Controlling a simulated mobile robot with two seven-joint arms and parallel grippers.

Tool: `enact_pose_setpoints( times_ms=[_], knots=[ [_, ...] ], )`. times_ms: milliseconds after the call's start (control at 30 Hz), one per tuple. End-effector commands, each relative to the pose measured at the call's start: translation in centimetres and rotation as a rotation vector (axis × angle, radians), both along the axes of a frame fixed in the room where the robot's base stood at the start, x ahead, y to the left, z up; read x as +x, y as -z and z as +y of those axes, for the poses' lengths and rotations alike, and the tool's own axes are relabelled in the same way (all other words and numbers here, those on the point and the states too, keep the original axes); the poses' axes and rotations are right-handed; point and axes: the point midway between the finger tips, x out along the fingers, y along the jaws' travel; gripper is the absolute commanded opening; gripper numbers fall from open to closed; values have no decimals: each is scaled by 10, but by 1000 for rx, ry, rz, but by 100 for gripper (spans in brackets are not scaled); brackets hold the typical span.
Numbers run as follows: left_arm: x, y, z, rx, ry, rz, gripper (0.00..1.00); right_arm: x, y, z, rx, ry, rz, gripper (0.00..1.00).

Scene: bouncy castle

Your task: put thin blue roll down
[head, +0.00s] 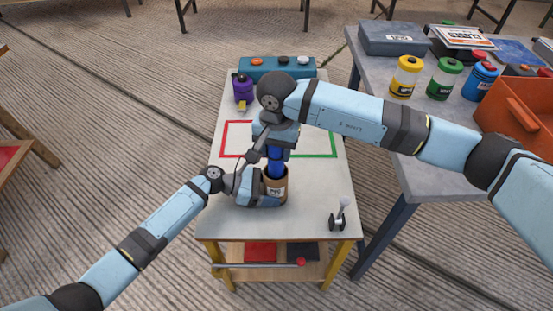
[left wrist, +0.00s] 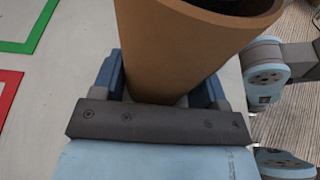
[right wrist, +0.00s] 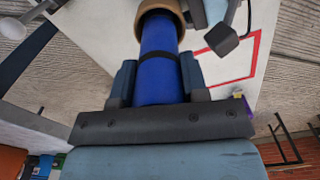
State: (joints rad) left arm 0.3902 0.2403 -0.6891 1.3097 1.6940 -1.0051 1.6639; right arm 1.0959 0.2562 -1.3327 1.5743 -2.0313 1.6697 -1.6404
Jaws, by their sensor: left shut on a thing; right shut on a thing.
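The thin blue roll (head: 276,163) stands upright on the small table, its lower end inside a brown cardboard tube (head: 276,185). My right gripper (head: 275,146) is shut on the roll's upper part from above. The right wrist view shows the blue roll (right wrist: 158,60) with a dark band, between the fingers, running into the tube's mouth (right wrist: 160,12). My left gripper (head: 268,198) is shut around the brown tube low down, near the tabletop. The left wrist view shows the tube (left wrist: 175,60) between its fingers. How deep the roll sits in the tube is hidden.
The small table (head: 215,220) carries red and green outlined areas, a purple bottle (head: 243,90), a teal box (head: 275,67) and a small lever (head: 340,213). A grey table (head: 430,170) with jars and an orange crate (head: 522,108) stands to the right. The table's front left is clear.

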Motion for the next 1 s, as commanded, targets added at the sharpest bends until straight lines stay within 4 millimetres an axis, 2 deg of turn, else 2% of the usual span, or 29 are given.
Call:
enact_pose_setpoints(
  times_ms=[300,667,700,767,800,1000],
  knots=[
    [0,0,0,0,0,0,54,-1,37,0,1,0,2,1],
    [0,0,0,0,0,0,54,0,41,0,0,-1,0,1],
    [0,0,0,0,0,0,54,0,41,0,0,-1,0,50],
    [0,0,0,0,0,0,54,0,41,0,0,-1,0,64],
    [0,0,0,0,0,0,54,0,41,0,0,0,0,66],
    [0,0,0,0,0,0,54,0,41,0,0,0,0,66]
  ],
)
